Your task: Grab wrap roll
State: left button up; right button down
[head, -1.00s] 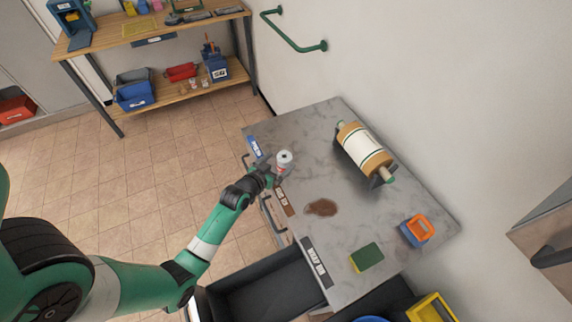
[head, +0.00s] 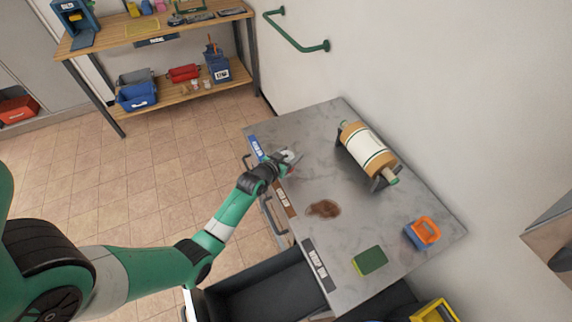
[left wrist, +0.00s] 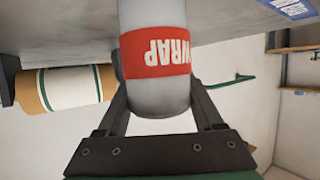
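The wrap roll (left wrist: 155,90) is a pale grey cylinder with a red band lettered WRAP. In the left wrist view it lies between the two dark fingers of my left gripper (left wrist: 160,112), with no visible gap on either side. In the head view the wrap roll (head: 290,156) is at the left edge of the metal table, partly hidden by my left gripper (head: 287,160). My left gripper looks shut on it. Whether the roll still rests on the table is hard to tell. My right gripper is not in view.
The metal table (head: 330,250) also holds a large paper roll on a stand (head: 368,150), a brown stain (head: 324,208), a green sponge (head: 370,260) and a blue-orange basket (head: 422,232). A wall stands close behind it. A shelf bench (head: 180,28) is at the upper left.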

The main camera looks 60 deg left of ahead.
pick_arm(q)
jog(key=c, duration=0.8)
jog(key=shift+o, duration=0.2)
jog(key=shift+r, duration=0.55)
notch_tip(320, 180, up, 3)
jog(key=shift+s+p, duration=0.15)
jog(key=shift+p, duration=0.8)
jog(key=s+r+p, duration=0.1)
jog(key=s+d+r, duration=0.1)
jog(key=r, duration=0.1)
jog(key=s+d+r+p, duration=0.1)
jog(key=shift+d+r+p, duration=0.2)
jog(key=shift+r+p, duration=0.1)
jog(key=p+v, duration=0.2)
jog(key=v, duration=0.8)
jog(key=shift+s+d+r, duration=0.15)
jog(key=shift+d+r, duration=0.1)
jog(key=shift+d, duration=0.15)
